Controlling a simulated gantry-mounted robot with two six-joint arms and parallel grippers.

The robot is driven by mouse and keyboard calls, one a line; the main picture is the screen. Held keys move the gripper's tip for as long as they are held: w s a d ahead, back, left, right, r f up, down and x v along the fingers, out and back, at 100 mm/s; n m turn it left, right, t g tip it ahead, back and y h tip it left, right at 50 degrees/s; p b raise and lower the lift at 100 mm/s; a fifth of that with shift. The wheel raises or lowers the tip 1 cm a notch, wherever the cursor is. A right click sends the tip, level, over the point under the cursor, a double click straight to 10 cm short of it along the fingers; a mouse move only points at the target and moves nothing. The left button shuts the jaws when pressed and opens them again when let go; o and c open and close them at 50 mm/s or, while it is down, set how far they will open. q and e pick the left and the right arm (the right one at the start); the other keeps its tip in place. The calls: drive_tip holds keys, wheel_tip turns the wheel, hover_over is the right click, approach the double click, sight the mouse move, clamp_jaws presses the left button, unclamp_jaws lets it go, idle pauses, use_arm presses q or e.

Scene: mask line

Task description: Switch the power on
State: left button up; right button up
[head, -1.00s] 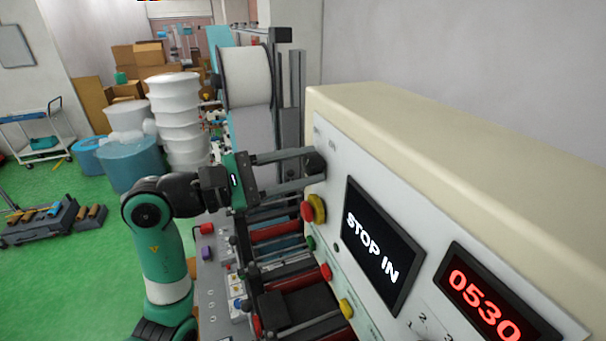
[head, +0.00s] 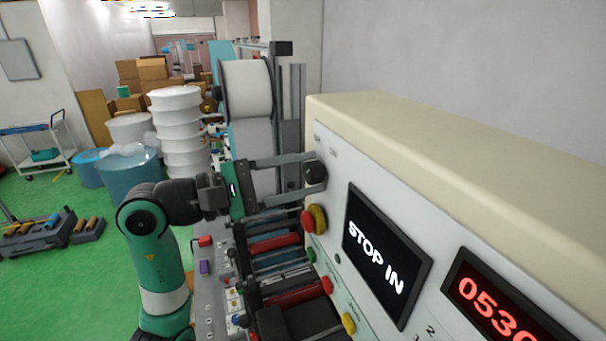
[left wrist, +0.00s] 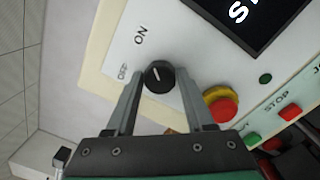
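The black rotary power knob (head: 316,172) is on the upper left of the white panel of the cream machine (head: 440,140). In the left wrist view the knob (left wrist: 158,77) has a pale pointer line, with an ON mark above it and an OFF mark to its left. My left gripper (head: 314,170) reaches the panel, with one finger on each side of the knob. The gripper (left wrist: 159,80) shows the same in the wrist view; whether the fingers press on it, I cannot tell. My right gripper is not in view.
A red button with a yellow collar (head: 314,219) sits just below the knob. The screen (head: 386,254) reads STOP IN, and red digits (head: 497,305) show at lower right. Red, green and yellow buttons lie below. Rollers and a white roll (head: 246,88) stand beyond.

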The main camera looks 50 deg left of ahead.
use_arm(q)
drive_tip(key=o, duration=0.3)
drive_tip(key=b+v, duration=0.3)
drive_tip(key=v, duration=0.8)
drive_tip(key=shift+s+a, duration=0.15)
drive_tip(key=shift+s, duration=0.15)
